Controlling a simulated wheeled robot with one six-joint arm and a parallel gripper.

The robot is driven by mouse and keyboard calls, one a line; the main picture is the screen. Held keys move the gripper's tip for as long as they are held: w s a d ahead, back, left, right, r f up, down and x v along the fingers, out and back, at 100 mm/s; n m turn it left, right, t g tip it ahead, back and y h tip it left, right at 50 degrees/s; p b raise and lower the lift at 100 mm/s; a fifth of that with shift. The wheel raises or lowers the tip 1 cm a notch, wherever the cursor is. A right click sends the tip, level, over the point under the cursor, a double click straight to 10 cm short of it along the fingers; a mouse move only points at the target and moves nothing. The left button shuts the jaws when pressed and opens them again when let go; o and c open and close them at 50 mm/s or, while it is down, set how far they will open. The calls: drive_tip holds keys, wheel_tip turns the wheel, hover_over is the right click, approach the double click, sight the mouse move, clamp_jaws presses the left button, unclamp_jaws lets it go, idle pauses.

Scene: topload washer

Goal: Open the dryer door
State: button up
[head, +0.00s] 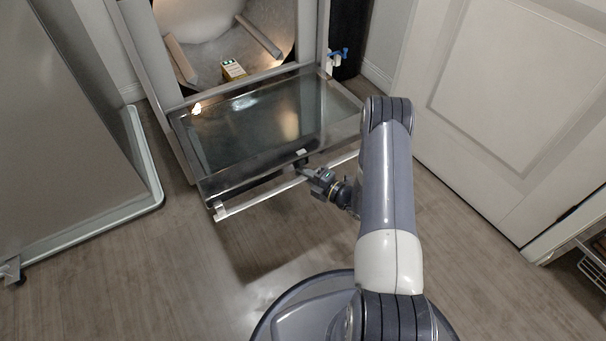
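The dryer door (250,125) is a dark glass panel in a metal frame. It is swung down and out from the dryer's front (150,55), and lies nearly flat, hinged along its lower edge. A light bar handle (262,198) runs along its outer edge. My gripper (306,168) is at the handle, right of its middle. The fingers are small and partly hidden at the bar, so I cannot tell whether they are closed on it. The drum (215,45) behind the door is exposed, with paddles and a small yellow-and-white box (233,69) inside.
A large grey panel (65,130) with a pale base edge stands at left. A white panelled door (520,100) is at right, with a wire rack (594,262) near the lower right. Blue and white items (336,58) are beside the dryer. Wood floor (180,270) is clear in front.

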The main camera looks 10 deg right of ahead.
sight(304, 161)
drive_tip(key=shift+c, duration=0.6)
clamp_jaws()
drive_tip(key=shift+g+h, duration=0.3)
drive_tip(key=shift+g, duration=0.1)
wheel_tip(304, 161, up, 9)
drive_tip(key=p, duration=0.6)
drive_tip(key=shift+w+f, duration=0.15)
drive_tip(key=shift+f, duration=0.05)
drive_tip(key=shift+o, duration=0.6)
unclamp_jaws()
